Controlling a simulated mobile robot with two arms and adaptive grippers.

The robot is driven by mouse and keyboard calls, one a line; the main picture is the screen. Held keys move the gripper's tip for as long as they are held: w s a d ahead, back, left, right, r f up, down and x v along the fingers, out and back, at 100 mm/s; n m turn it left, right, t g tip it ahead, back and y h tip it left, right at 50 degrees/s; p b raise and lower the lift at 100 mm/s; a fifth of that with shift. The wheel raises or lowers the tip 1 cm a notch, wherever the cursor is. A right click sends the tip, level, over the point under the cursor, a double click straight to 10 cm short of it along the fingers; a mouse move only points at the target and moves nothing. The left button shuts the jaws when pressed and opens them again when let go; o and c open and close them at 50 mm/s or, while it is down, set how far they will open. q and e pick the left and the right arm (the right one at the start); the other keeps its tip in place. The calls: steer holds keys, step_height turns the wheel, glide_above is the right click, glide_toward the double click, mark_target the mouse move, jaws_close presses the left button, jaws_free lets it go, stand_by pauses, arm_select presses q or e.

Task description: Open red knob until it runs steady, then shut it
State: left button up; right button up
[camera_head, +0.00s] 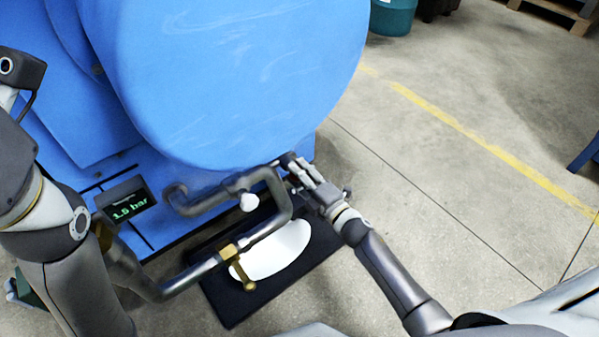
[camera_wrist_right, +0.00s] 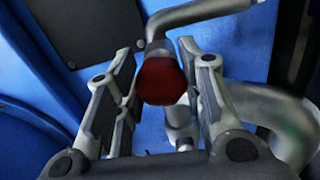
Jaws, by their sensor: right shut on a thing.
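The red knob (camera_wrist_right: 161,82) shows in the right wrist view, dark red and at the end of a grey pipe fitting. The fingers of my right gripper (camera_wrist_right: 158,100) are on either side of it and shut on it. In the head view my right gripper (camera_head: 300,172) is at the right end of the pipework, and the knob is hidden there by the fingers. A small display (camera_head: 129,202) on the blue machine has green digits that look like 1.5 bar; the last digit is blurred. My left arm shows at the left, but its gripper does not clearly show.
The large blue machine (camera_head: 235,70) fills the upper left. Grey pipes (camera_head: 207,203) with a brass fitting (camera_head: 240,268) stand in front. A white oval patch (camera_head: 278,252) is on a black mat (camera_head: 222,302) below them. Open concrete floor with a yellow line (camera_head: 470,132) is right.

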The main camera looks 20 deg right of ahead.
stand_by(0.3)
steer(key=o, duration=0.8)
steer(key=v, duration=1.2)
steer(key=shift+r, duration=0.1)
